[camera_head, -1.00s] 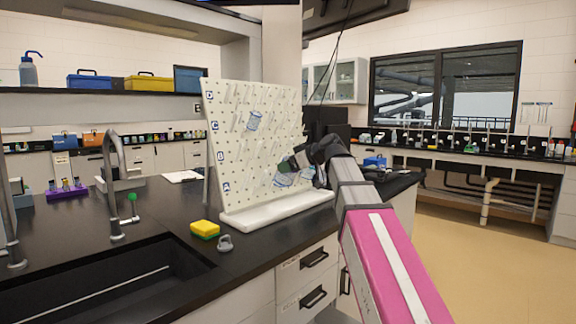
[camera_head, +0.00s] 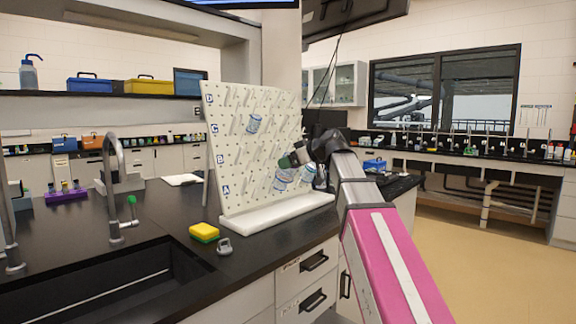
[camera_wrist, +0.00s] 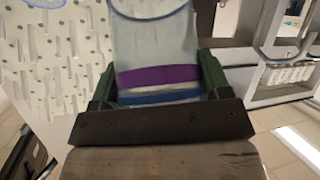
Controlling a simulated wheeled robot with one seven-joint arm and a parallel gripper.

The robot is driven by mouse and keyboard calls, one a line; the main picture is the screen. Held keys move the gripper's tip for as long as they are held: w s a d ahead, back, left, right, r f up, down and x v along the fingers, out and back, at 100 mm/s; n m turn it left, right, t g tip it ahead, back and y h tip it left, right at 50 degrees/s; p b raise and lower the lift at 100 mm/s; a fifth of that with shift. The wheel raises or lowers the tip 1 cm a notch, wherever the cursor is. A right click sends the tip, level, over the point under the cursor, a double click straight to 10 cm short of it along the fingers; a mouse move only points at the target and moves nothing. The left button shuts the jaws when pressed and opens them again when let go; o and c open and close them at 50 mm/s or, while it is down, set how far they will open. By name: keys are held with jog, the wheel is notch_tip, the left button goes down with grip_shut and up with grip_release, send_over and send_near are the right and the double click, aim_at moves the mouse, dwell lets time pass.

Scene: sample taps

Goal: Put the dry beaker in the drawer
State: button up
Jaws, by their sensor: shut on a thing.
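My gripper (camera_head: 297,158) is at the right side of the white pegboard drying rack (camera_head: 235,165). In the wrist view my gripper (camera_wrist: 157,88) is shut on a clear beaker (camera_wrist: 155,40) with a purple and a blue band, its green fingers on either side. In the head view the held beaker (camera_head: 306,173) is small and partly hidden by the gripper. Another clear beaker (camera_head: 281,180) sits low on the rack, close to the held one. A third (camera_head: 254,123) hangs higher on the pegs. Two drawers (camera_head: 306,263) in the counter front below the rack look shut.
A yellow sponge (camera_head: 204,232) and a grey weight-like object (camera_head: 224,246) lie on the black counter before the rack. The sink (camera_head: 110,285) and tap (camera_head: 115,190) are at the left. Floor is clear at the right.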

aim_at(287, 176)
jog(key=shift+s+d+r, duration=0.4)
jog(key=shift+d+r, duration=0.05)
jog(key=shift+r, duration=0.55)
jog(key=shift+s+d+r, duration=0.4)
jog(key=shift+d+r, duration=0.05)
jog(key=shift+r, duration=0.6)
jog(key=shift+s+d+r, duration=0.4)
jog(key=shift+d+r, duration=0.05)
jog(key=shift+r, duration=0.55)
jog(key=shift+s+d+r, duration=0.15)
jog(key=shift+s+d, duration=0.95)
jog(key=shift+d, duration=0.15)
jog(key=shift+s+d+r, duration=0.2)
jog(key=shift+s+d, duration=0.95)
jog(key=shift+d, duration=0.1)
jog(key=shift+s+d+r, duration=0.15)
jog(key=shift+s+d, duration=0.95)
jog(key=shift+d, duration=0.15)
